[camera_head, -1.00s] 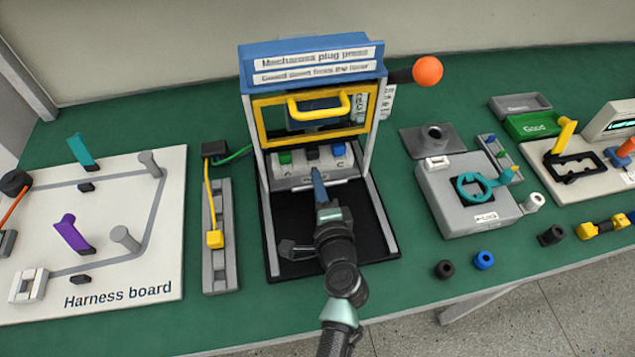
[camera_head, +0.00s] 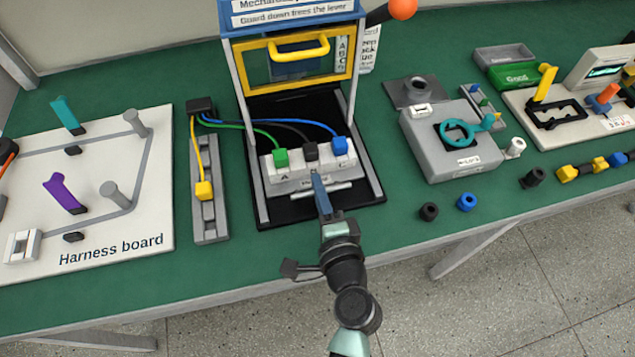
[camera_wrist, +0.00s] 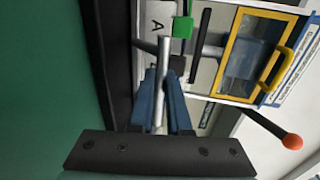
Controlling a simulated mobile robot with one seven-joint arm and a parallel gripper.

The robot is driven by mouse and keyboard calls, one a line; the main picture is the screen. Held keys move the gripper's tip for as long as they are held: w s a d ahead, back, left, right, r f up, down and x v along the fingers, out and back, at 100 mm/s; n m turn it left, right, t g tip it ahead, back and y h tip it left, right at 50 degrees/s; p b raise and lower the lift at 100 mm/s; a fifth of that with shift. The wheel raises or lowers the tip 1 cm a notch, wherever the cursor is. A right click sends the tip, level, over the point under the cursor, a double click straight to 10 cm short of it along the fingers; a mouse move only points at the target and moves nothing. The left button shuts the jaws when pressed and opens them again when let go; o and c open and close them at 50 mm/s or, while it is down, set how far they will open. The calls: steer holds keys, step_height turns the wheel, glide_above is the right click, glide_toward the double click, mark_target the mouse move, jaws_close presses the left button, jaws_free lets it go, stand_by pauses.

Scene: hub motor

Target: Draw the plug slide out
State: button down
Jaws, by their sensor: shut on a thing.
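The plug slide (camera_head: 270,180) is a pale block on the black base plate (camera_head: 262,213) of the plug press (camera_head: 235,100), in front of the yellow-framed guard (camera_head: 262,68). A green plug (camera_head: 281,157), a black plug (camera_head: 310,151) and a blue plug (camera_head: 341,146) sit on it, with wires running back to the left. My gripper (camera_head: 319,184) is shut on the slide's front bar handle (camera_head: 340,186). The wrist view shows the metal bar (camera_wrist: 163,60) between my blue fingers (camera_wrist: 162,95). The fingers hide part of the handle.
A grey rail with a yellow plug (camera_head: 204,190) stands left of the press, beside the harness board (camera_head: 90,180). A grey fixture (camera_head: 440,145) is at the right. Black (camera_head: 428,211) and blue (camera_head: 466,202) caps lie near the table's front edge. The press lever ends in an orange ball (camera_head: 403,8).

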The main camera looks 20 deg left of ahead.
steer(key=c, duration=0.9)
jaws_free()
steer(key=b+v, duration=0.1)
steer(key=v, duration=1.2)
steer(key=shift+b, duration=0.35)
